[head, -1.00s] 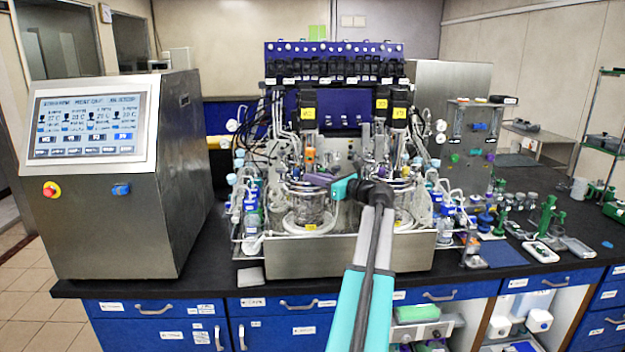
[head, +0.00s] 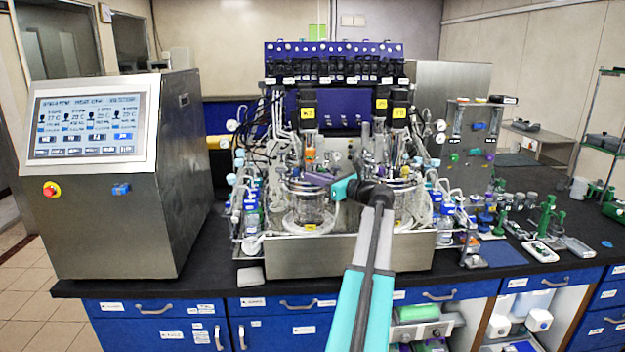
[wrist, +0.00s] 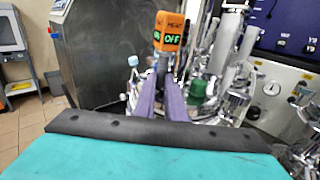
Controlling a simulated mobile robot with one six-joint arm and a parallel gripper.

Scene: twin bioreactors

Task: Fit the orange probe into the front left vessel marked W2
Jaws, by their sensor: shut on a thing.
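The orange probe (head: 310,154) stands roughly upright over the lid area of the front left vessel (head: 308,208). In the wrist view its orange block (wrist: 171,32) bears dark panels with green lettering, partly reading "OFF". My gripper (head: 311,178) reaches in from the right, its purple fingers shut on the probe below the orange block. The fingers also show in the wrist view (wrist: 164,75). The vessel is clear glass with a metal lid. A yellow tag (head: 308,114) is on the black motor above it. The probe's lower end is hidden, so I cannot tell whether it is in a port.
A second glass vessel (head: 405,205) stands close to the right, partly behind my arm. Tubes and metal fittings crowd both lids. A steel control cabinet with a screen (head: 88,122) stands left. Green-capped parts and trays (head: 540,250) lie on the bench at right.

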